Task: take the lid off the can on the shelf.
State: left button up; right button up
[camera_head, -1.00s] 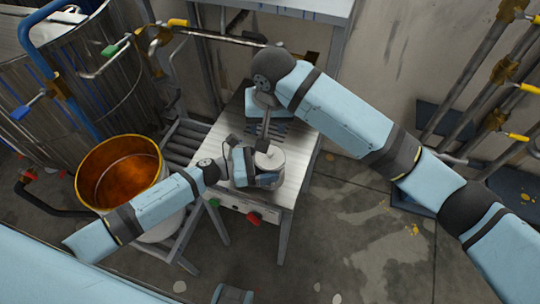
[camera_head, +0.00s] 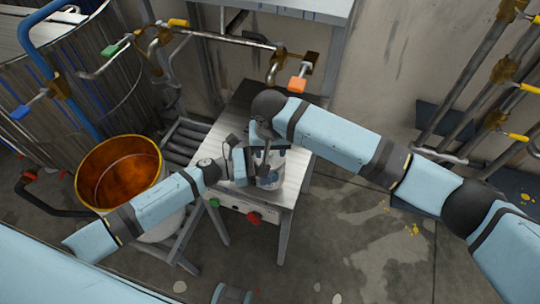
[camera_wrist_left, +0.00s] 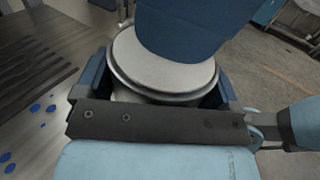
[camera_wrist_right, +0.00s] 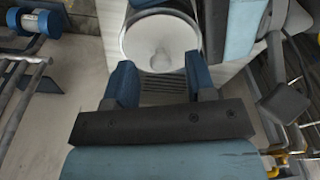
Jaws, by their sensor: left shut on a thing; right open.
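A pale metal can stands upright on the steel shelf (camera_head: 292,185), with its round lid (camera_wrist_left: 127,58) on top. The lid also shows in the right wrist view (camera_wrist_right: 160,35), with a small raised knob in its middle. My left gripper (camera_head: 262,177) is shut on the can, one finger on each side below the lid in the left wrist view. My right gripper (camera_wrist_right: 161,80) is open and empty, right by the lid, pointing at its knob. It blocks much of the can in the head view and part of the lid in the left wrist view.
An open orange-lined drum (camera_head: 118,172) stands left of the shelf. Pipes with a valve with an orange handle (camera_head: 297,84) run behind it. A red knob (camera_head: 254,218) is on the shelf's front. More pipes (camera_head: 500,90) line the right wall.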

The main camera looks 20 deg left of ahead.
aim_at(270, 152)
jog(key=shift+f, duration=0.5)
grip_shut()
jog(key=shift+r, duration=0.1)
notch_tip(270, 152, up, 15)
dwell(0.9)
pick_arm(q)
jog(key=o, duration=0.7)
